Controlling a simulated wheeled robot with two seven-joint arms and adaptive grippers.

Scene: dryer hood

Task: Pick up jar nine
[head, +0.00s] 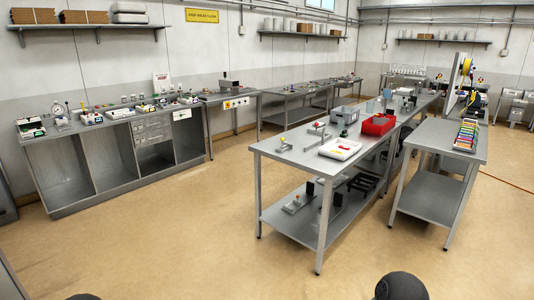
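I cannot make out a jar marked nine anywhere in the head view. Small items on the far benches are too small to tell apart. A group of pale, clear-looking vessels (407,70) stands on a bench at the back right, but no numbers on them are readable. Neither of my grippers is in view. Two dark rounded shapes at the bottom edge look like parts of my own arms, with no fingers showing.
A steel table (275,150) with a red bin (378,125) and a white tray (340,148) stands ahead. A side table (437,136) holds coloured items (467,135). A cabinet bench (85,130) lines the left wall. Brown floor (170,240) is clear at front left.

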